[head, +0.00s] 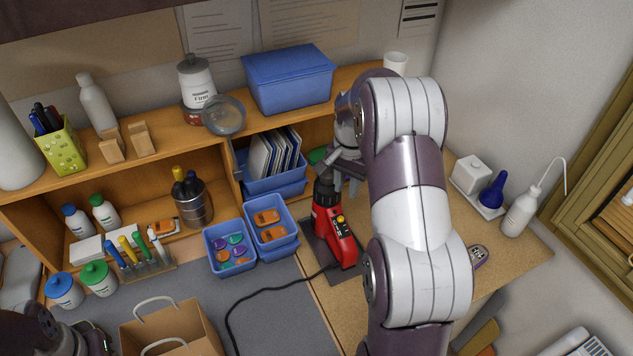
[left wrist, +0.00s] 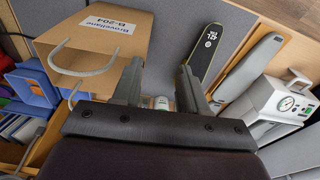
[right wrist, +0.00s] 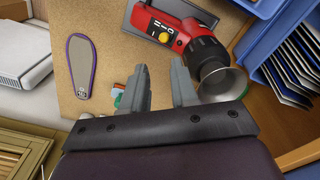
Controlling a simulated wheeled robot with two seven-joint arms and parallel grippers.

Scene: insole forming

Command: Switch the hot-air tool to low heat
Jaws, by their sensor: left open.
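The hot-air tool (head: 336,236) is red with a black front end and stands on a dark mat on the right part of the bench. It also shows at the top of the right wrist view (right wrist: 192,24), with a yellow control (right wrist: 165,37) on a black panel and a metal nozzle (right wrist: 222,84). The panel's setting is too small to read. My right gripper (right wrist: 158,76) is open and empty, apart from the tool and beside its nozzle end. My left gripper (left wrist: 160,68) is open and empty near the paper bag, at the lower left of the head view.
A paper bag (head: 172,329) stands at the front. Blue bins (head: 229,247) sit left of the tool, and its black cord (head: 262,293) crosses the grey mat. An insole (right wrist: 81,66) lies on the bench. Shelves with a blue box (head: 288,78) stand behind.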

